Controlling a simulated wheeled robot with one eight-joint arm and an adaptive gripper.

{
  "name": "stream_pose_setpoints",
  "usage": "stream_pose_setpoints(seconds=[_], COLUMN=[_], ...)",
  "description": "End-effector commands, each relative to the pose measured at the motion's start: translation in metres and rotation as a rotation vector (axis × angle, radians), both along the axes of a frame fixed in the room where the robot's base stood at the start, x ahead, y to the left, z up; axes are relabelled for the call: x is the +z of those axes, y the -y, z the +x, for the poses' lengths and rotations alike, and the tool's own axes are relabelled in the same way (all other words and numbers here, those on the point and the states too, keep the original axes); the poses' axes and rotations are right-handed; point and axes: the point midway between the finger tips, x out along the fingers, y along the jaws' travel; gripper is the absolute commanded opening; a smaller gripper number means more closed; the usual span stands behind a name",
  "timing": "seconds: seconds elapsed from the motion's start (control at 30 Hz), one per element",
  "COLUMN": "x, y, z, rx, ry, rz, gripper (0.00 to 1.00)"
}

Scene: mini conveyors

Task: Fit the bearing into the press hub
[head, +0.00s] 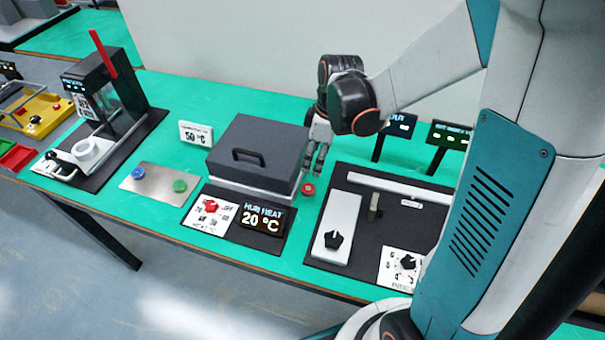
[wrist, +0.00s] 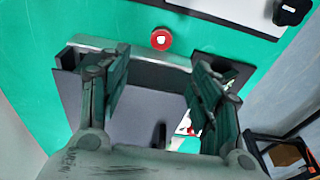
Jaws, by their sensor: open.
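The press (head: 105,95) with a red lever stands at the left, with a white ring-shaped hub (head: 87,150) at its front. Small blue (head: 138,172) and green (head: 180,186) round pieces sit on a metal plate beside it. A red round piece (head: 308,188) with a pale centre lies right of the grey lidded box (head: 252,150); it also shows in the wrist view (wrist: 161,39). I cannot tell which round piece is the bearing. My gripper (head: 314,168) is open and empty, pointing down near the box's right end. Its fingers (wrist: 160,65) are spread wide over the box edge.
The box lid is closed, with a black handle (head: 258,156). The hub heat display (head: 261,219) reads 20 °C; a sign (head: 196,134) behind shows 50 °C. A black panel (head: 360,240) with a rail and knobs lies right.

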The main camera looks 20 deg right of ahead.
Motion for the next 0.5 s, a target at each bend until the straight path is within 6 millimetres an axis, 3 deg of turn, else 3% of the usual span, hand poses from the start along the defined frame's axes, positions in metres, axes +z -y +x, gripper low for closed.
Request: stream_pose_setpoints(seconds=[0.3,0.5], x=[-0.057,-0.079], y=[-0.007,-0.01], z=[0.005,0.007], rx=[0.0,0.0], ry=[0.0,0.0], rz=[0.0,0.0], gripper=[0.58,0.58])
